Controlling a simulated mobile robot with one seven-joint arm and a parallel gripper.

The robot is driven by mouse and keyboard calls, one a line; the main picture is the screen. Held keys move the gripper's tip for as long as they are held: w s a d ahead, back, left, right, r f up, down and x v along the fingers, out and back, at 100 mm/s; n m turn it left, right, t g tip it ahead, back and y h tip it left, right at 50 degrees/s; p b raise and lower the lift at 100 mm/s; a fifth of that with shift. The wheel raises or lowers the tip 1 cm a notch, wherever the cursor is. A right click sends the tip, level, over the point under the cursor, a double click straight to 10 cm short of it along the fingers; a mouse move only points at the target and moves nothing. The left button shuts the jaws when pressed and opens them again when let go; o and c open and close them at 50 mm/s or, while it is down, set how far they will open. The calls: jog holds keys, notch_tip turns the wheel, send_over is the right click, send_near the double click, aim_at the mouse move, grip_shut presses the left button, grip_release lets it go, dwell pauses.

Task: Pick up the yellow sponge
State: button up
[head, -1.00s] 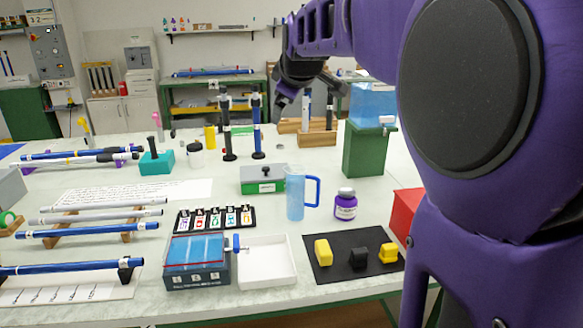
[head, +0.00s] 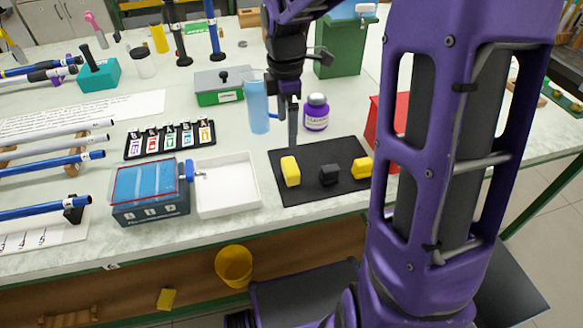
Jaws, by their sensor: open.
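A yellow block (head: 290,171) that looks like a sponge stands at the left of a black mat (head: 312,190) on the table. A second yellow piece (head: 362,168) lies at the mat's right end, with a black block (head: 329,175) between them. Another yellow block (head: 166,298) lies low down, under the table. I cannot tell for certain which is the sponge. My gripper (head: 292,137) is open and empty, pointing down just above and behind the left yellow block. Its fingers overlap in this view, and any gap to the block is hard to judge.
A yellow bucket (head: 234,264) is below the table.

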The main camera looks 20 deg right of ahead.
jog(key=b, duration=0.2)
send_over(290, 165)
jog(key=f, duration=0.8)
jog(key=shift+a+f, duration=0.3)
jog(key=shift+f, duration=0.1)
jog(key=shift+d+f+b, duration=0.15)
jog(key=shift+f+b, duration=0.1)
jog(key=shift+f, duration=1.1)
jog(key=shift+d+f+b, duration=0.15)
jog(key=shift+f+b, duration=0.1)
jog(key=shift+f, duration=1.1)
jog(key=shift+r, duration=0.1)
jog(key=c, duration=1.1)
